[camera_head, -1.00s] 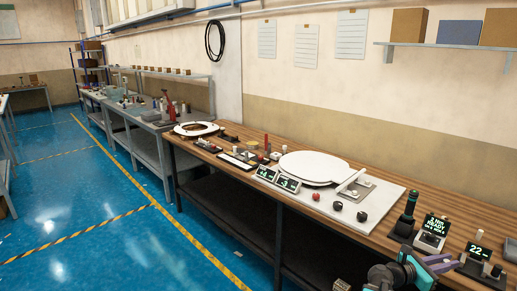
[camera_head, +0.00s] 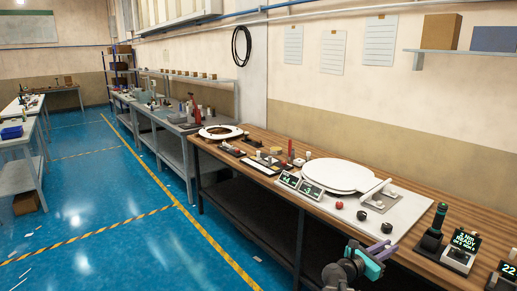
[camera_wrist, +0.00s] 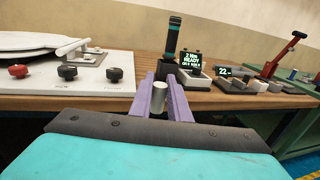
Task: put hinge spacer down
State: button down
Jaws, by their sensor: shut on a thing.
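My gripper (camera_wrist: 160,97) has two purple fingers, shut on a small silver cylinder, the hinge spacer (camera_wrist: 158,101), in the wrist view. The spacer stands upright between the fingers. In the head view my gripper (camera_head: 384,249) is at the front edge of the wooden bench (camera_head: 285,143), below the white plate.
A black-and-green driver (camera_head: 436,222) and a "READY" display (camera_head: 466,240) stand to the right.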

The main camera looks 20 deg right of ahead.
jog(key=w+a+n+t+y, duration=0.1)
jog(key=w+a+t, duration=0.1)
jog(key=w+a, duration=0.45)
jog(key=w+a+n+t, duration=0.2)
jog(key=w+a, duration=0.1)
jog(key=a, duration=0.6)
jog(key=w+a+n+t+y, duration=0.1)
jog(key=w+a+t, duration=0.1)
jog(key=w+a, duration=0.45)
jog(key=s+a+n+t+y, duration=0.1)
jog(key=s+a+t, duration=0.1)
jog(key=a, duration=2.4)
jog(key=shift+s+a+f+n+y, duration=0.2)
jog(key=shift+f+n+y, duration=0.1)
jog(key=shift+n, duration=0.1)
jog(key=shift+d, duration=0.1)
jog(key=shift+t, duration=0.3)
